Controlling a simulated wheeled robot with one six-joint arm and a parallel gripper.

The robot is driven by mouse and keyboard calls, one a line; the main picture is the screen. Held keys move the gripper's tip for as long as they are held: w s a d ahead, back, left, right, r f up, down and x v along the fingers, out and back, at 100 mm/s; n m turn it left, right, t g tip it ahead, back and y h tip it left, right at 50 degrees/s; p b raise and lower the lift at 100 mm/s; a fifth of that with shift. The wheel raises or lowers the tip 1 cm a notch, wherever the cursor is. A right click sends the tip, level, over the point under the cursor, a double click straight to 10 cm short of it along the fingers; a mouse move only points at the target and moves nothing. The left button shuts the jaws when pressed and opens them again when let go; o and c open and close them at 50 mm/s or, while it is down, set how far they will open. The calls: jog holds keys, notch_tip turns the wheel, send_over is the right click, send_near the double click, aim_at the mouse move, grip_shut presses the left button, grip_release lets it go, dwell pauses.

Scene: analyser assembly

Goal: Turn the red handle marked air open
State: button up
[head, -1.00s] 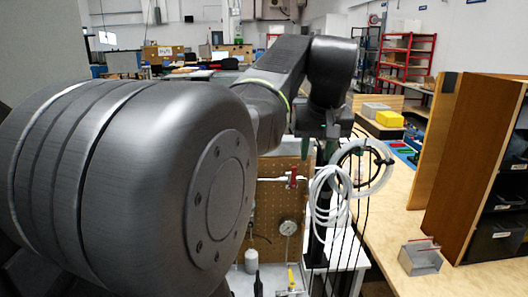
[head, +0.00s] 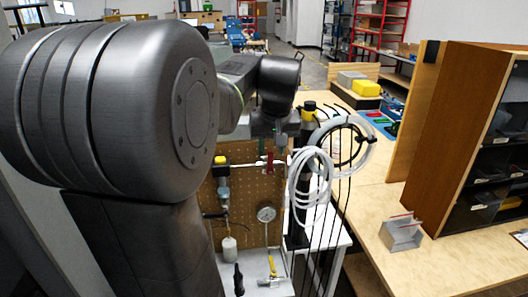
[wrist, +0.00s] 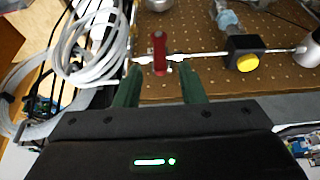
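The red handle (head: 270,162) sits on a thin silver pipe across the upper part of the pegboard. In the wrist view the red handle (wrist: 158,50) stands upright across the pipe, near the middle top. No marking on it can be read. My gripper (wrist: 160,76) is open, its two green fingers apart on either side of the handle's lower end. The fingers look close to the handle, but I see no clear contact. In the head view my gripper (head: 272,143) is just above the handle, partly hidden by my arm.
Coiled white tubing (head: 308,190) and black cables hang right of the handle. A black block with a yellow knob (wrist: 247,63) sits on the same pipe. The pegboard (head: 240,190) also carries a gauge (head: 266,214). A wooden cabinet (head: 455,130) stands right.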

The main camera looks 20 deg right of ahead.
aim_at(271, 152)
jog(key=shift+x, duration=1.9)
grip_shut()
